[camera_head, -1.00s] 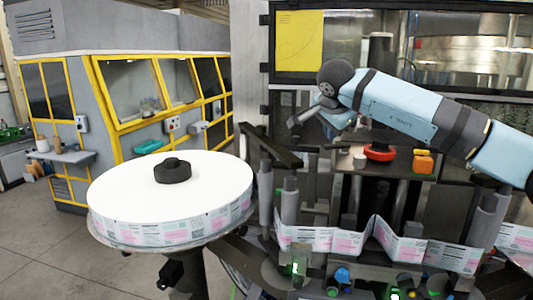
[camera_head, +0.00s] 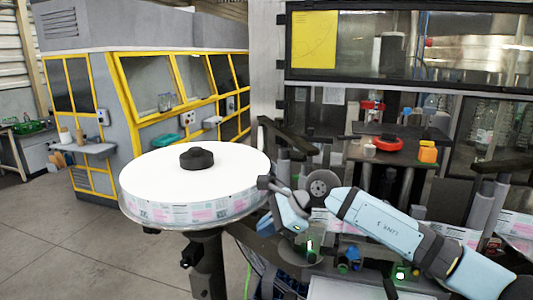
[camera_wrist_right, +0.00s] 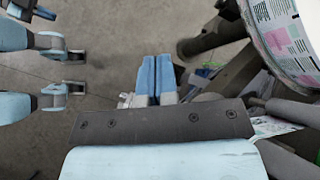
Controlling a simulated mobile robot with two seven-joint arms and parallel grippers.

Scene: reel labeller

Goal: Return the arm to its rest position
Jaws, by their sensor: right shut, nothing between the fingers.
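My right arm (camera_head: 385,226) comes in from the lower right of the head view, in light blue with dark bands. Its right gripper (camera_head: 291,213) is low, just right of the large white label reel (camera_head: 228,168). In the wrist view the two blue fingers of the right gripper (camera_wrist_right: 155,76) are together with nothing between them. The reel's printed edge (camera_wrist_right: 275,35) shows at the upper right there, apart from the fingers.
The labelling machine stands behind and under my right arm, with posts, a label web (camera_head: 332,221) and a red-based part (camera_head: 388,144) on a shelf. An orange block (camera_head: 427,151) sits beside that part. A grey and yellow enclosure (camera_head: 150,90) stands at left. Floor at lower left is clear.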

